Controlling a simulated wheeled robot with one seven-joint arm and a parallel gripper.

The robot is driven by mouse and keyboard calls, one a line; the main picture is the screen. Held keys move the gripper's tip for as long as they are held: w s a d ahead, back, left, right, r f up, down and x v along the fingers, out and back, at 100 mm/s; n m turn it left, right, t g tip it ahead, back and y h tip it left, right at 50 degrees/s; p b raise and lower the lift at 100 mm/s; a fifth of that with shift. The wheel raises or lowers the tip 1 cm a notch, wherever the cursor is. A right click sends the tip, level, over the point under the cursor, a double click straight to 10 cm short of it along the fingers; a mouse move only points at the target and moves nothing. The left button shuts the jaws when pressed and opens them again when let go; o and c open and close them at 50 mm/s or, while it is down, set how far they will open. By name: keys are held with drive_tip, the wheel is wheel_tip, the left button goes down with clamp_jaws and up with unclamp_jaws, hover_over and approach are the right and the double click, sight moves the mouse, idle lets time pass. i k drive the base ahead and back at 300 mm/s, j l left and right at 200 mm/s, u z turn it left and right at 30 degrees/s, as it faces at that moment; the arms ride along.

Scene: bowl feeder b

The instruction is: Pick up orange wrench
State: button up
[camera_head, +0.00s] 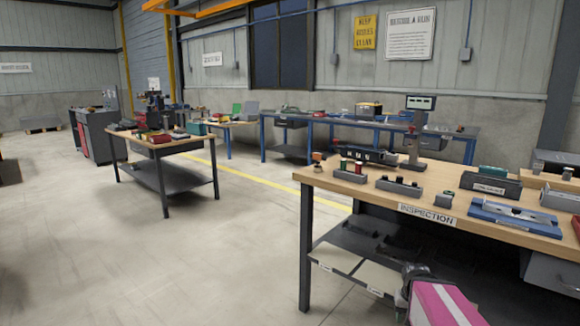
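I cannot make out an orange wrench in the camera_head view. A small orange-topped item (317,157) stands at the left end of the inspection bench (345,184), but its shape is too small to tell. My gripper's fingers do not show. A pink, white and dark grey part at the bottom right, low in front of the bench, appears to be part of my arm.
The inspection bench on the right holds a blue fixture (512,216), a dark box (490,183) and several small blocks. A smaller workbench (127,137) stands left, a blue-framed bench (330,122) at the back. The floor (200,250) at left and centre is clear.

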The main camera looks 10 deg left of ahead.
sight(318, 169)
drive_tip(key=u, duration=0.75)
